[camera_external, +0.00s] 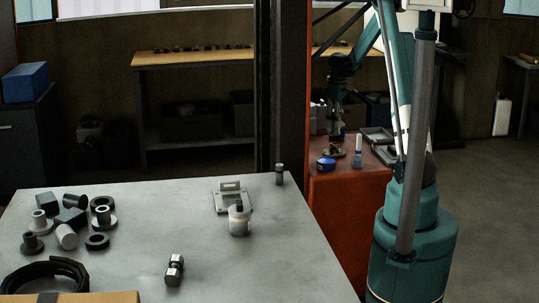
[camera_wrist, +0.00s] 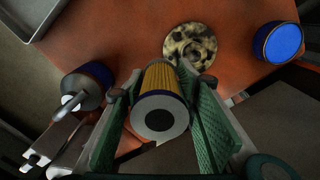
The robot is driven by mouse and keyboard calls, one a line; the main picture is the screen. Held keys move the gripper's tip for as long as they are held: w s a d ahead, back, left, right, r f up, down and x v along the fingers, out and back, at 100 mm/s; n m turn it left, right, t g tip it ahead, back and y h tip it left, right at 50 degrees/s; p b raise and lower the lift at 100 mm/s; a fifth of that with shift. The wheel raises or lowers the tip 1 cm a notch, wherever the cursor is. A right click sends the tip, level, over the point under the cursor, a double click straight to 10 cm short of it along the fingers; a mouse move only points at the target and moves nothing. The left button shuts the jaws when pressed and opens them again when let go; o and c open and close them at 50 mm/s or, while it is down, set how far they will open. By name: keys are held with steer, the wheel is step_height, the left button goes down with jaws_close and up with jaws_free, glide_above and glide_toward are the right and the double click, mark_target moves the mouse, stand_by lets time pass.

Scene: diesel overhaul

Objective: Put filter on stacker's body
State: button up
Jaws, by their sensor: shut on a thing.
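My gripper (camera_wrist: 160,118) is shut on the filter (camera_wrist: 160,80), a yellow pleated cylinder with a white end cap and a dark centre hole. The green finger pads lie on either side of it. In the external view my gripper (camera_external: 336,118) points down over the orange-red body (camera_external: 345,190), probably the stacker's, which also fills much of the wrist view (camera_wrist: 125,40). The filter is above this surface; I cannot tell the exact gap. In the external view the filter is too small to make out clearly.
A mottled round disc (camera_wrist: 190,46), a blue-topped can (camera_wrist: 278,43) and a blue-and-grey cylinder (camera_wrist: 85,85) surround the filter in the wrist view. A grey tray (camera_wrist: 45,15) is at the upper left. The grey table (camera_external: 130,240) holds several loose parts.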

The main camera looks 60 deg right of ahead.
steer(key=w+f+m, duration=0.1)
steer(key=w, duration=0.4)
steer(key=w+d+f+m, duration=0.1)
steer(key=w+f, duration=0.1)
steer(key=w, duration=0.4)
steer(key=w+f+m, duration=0.1)
steer(key=w, duration=0.4)
steer(key=shift+w+d+f, duration=0.2)
steer(key=shift+w+d, duration=0.05)
steer(key=shift+d, duration=0.1)
steer(key=shift+f+b, duration=0.55)
steer(key=shift+f, duration=0.95)
steer(key=shift+f, duration=0.15)
steer(key=o, duration=0.9)
steer(key=shift+r+p, duration=0.55)
steer(key=shift+r, duration=1.65)
